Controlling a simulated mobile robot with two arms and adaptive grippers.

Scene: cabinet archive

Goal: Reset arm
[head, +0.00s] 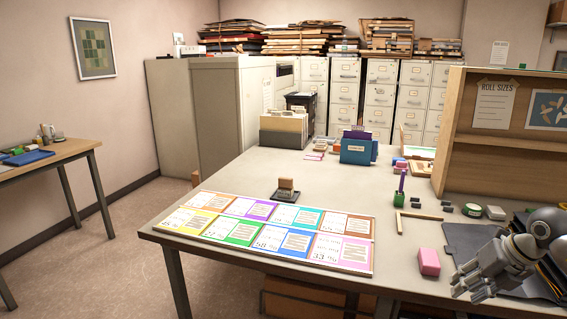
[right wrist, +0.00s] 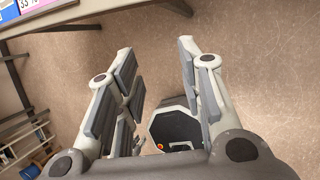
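My right gripper (head: 470,287) is at the lower right of the head view, over the front right edge of the table (head: 240,180). In the right wrist view its two finger pairs stand wide apart, and the gripper (right wrist: 160,85) is open and empty. Below the fingers that view shows floor and part of a dark hexagonal shape that seems to be my own base. My left gripper is not in either view.
A sheet of coloured cards (head: 270,228) lies at the table's front left, with a stamp (head: 286,188) behind it. A pink block (head: 429,262) lies close left of my right gripper. A wooden shelf board (head: 500,145) stands at the right. The table's middle is largely clear.

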